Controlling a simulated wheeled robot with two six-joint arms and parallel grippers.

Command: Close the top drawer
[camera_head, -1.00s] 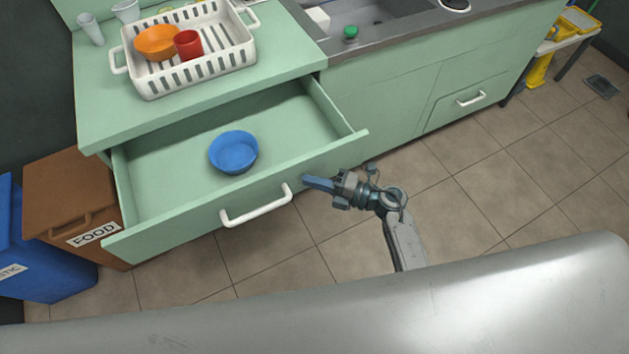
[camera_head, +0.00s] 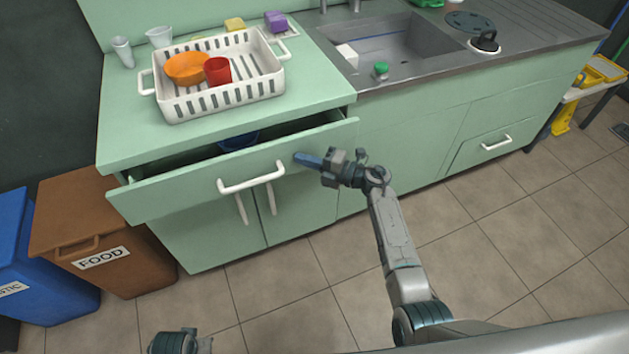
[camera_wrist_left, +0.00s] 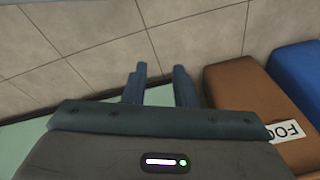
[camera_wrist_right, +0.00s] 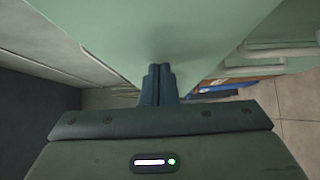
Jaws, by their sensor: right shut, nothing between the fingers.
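The top drawer (camera_head: 170,195) is green with a white bar handle (camera_head: 251,178). It stands partly open, with a narrow gap under the counter. A blue bowl (camera_head: 239,141) shows partly inside it, mostly hidden by the counter. My right gripper (camera_head: 299,158) is shut and empty, its tips at the drawer front to the right of the handle. In the right wrist view its closed fingers (camera_wrist_right: 159,70) point at the green front; contact looks likely but is hard to tell. My left gripper (camera_wrist_left: 160,75) has its fingers apart with nothing between them, above the floor.
A white dish rack (camera_head: 222,85) with an orange bowl and a red cup stands on the counter. Brown (camera_head: 105,235) and blue (camera_head: 45,262) bins stand left of the cabinet. A sink (camera_head: 385,48) is at right. The floor in front is clear.

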